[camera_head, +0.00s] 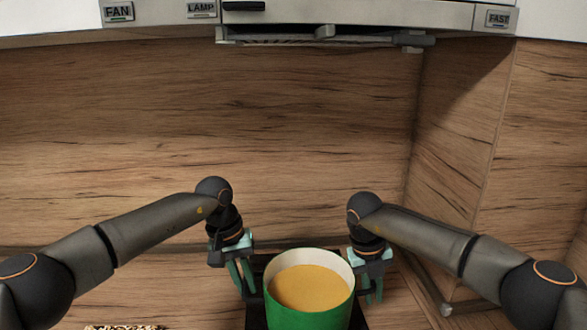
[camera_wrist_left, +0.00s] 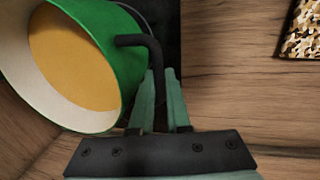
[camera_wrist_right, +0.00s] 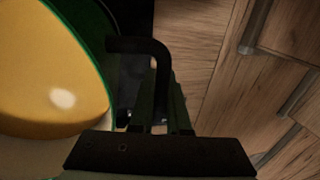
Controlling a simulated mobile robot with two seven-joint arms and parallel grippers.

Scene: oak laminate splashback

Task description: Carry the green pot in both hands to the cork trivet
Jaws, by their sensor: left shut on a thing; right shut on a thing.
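The green pot (camera_head: 310,318), cream inside and filled with an orange-yellow content, is upright at the bottom centre of the head view. My left gripper (camera_head: 243,277) is shut on the pot's left black handle (camera_wrist_left: 140,41), seen in the left wrist view. My right gripper (camera_head: 372,287) is shut on the opposite black handle (camera_wrist_right: 140,45), seen in the right wrist view. A speckled tan and black piece, apparently the cork trivet (camera_head: 124,327), is cut off at the lower left; it also shows in the left wrist view (camera_wrist_left: 304,30).
A black plate (camera_head: 257,315) lies under the pot; I cannot tell whether they touch. The wood splashback (camera_head: 200,130) rises behind, with a side panel (camera_head: 500,170) at right. A cooker hood (camera_head: 350,15) hangs above. Bare wood counter lies between plate and trivet.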

